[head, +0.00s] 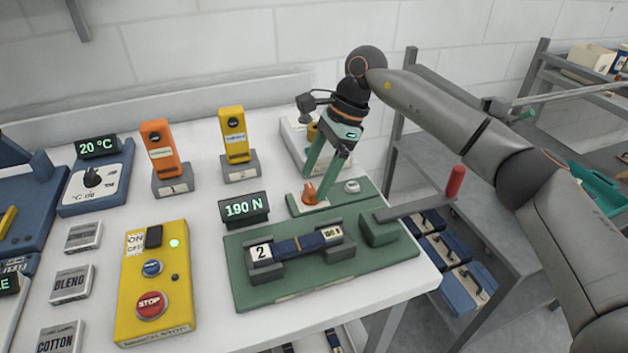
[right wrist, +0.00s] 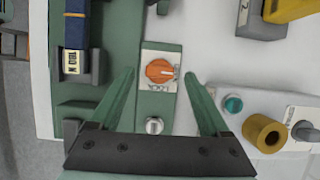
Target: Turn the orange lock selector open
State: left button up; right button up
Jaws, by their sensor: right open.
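The orange lock selector (head: 309,193) is a small knob on a pale plate at the back of the green fixture. In the right wrist view the selector (right wrist: 160,71) lies between and just beyond my fingertips, with a white mark on its right side. My right gripper (head: 322,175) has green fingers and comes down from above at the selector. It also shows in the right wrist view (right wrist: 161,74), with its fingers spread wide on either side, apart from the knob. My left gripper is not in view.
A silver round knob (head: 352,186) sits right beside the selector. A 190 N display (head: 244,208) stands to the left. A green fixture (head: 250,291) holds a blue strap in front. Yellow and orange handheld units (head: 235,135) stand behind left. A red lever (head: 455,181) rises at right.

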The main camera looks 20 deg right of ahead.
jog(key=v, duration=1)
jog(key=shift+r, duration=0.4)
jog(key=shift+d, duration=0.1)
